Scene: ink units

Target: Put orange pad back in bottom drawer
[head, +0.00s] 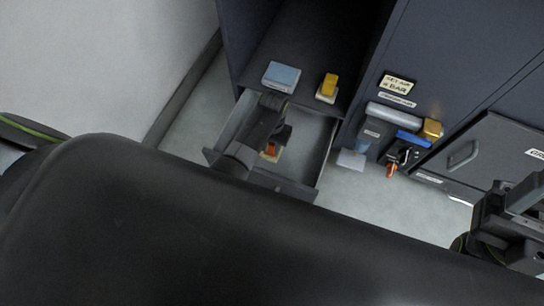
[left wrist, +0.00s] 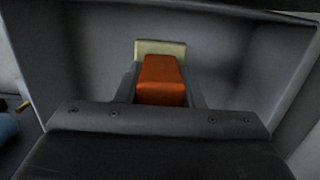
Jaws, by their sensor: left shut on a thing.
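The drawer (head: 307,135) at the bottom of the dark cabinet is pulled open. The orange pad (left wrist: 161,82), an orange block on a cream base, is inside the drawer between the fingers of my left gripper (left wrist: 160,90). In the head view only a small part of the orange pad (head: 271,150) shows below my left gripper (head: 273,143). My left gripper is shut on it. I cannot tell whether the cream base touches the drawer floor. My right gripper (head: 510,222) is at the right edge, away from the drawer; its fingertips are unclear.
A light blue box (head: 281,76) and a yellow pad (head: 328,86) on a pale base stand on the shelf above the drawer. To the right are a grey cylinder (head: 394,116), a blue item (head: 413,139) and a closed panel with a handle (head: 463,153). Floor shows left of the drawer.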

